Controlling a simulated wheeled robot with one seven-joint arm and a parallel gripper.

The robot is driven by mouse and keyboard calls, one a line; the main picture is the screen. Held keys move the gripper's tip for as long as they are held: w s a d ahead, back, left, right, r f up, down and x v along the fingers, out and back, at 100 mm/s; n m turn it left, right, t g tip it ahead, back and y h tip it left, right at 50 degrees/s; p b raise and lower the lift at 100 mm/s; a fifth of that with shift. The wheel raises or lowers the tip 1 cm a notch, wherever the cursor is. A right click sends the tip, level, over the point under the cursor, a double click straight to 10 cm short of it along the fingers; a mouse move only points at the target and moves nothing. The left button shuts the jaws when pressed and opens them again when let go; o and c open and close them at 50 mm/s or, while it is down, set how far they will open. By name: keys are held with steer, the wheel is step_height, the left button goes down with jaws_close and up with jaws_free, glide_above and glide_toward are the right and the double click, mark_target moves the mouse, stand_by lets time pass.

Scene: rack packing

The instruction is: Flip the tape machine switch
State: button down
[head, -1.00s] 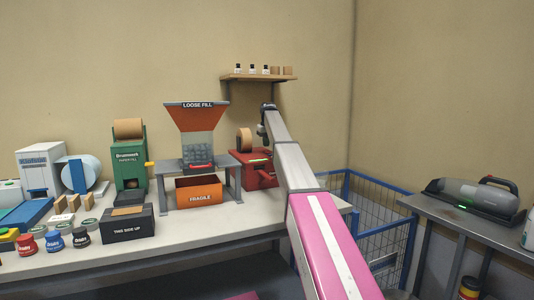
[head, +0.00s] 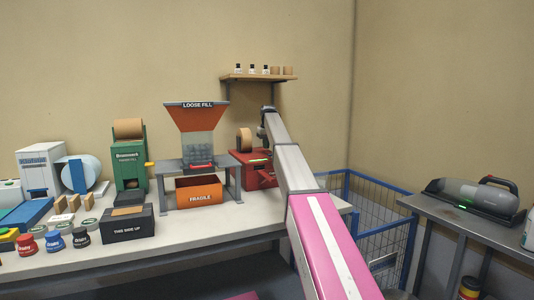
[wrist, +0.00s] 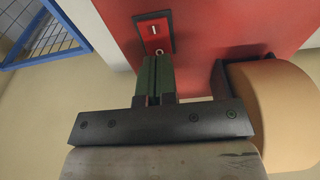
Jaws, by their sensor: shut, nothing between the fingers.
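The red tape machine (head: 262,178) stands on the bench just right of the loose-fill stand, with a tan tape roll (head: 244,140) on top. In the wrist view, its red face (wrist: 225,25) fills the upper part. A switch (wrist: 154,30) on a dark-framed red plate is set in that face, and the tape roll (wrist: 280,110) is at the right. My gripper (wrist: 156,58) is shut and empty, its green fingertips just below the switch plate, by a small pale round tip. I cannot tell whether they touch. In the head view, my arm covers part of the machine.
An orange FRAGILE box (head: 198,193) sits under the loose-fill hopper (head: 196,118), left of the machine. A blue wire cage (head: 385,235) stands right of the bench. A wall shelf (head: 258,78) with small bottles hangs above. A green paper-fill machine (head: 130,165) is further left.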

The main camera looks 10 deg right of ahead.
steer(key=shift+f, duration=0.65)
stand_by(0.3)
steer(key=shift+r, duration=0.1)
steer(key=shift+r, duration=3.4)
steer(key=shift+s, duration=0.1)
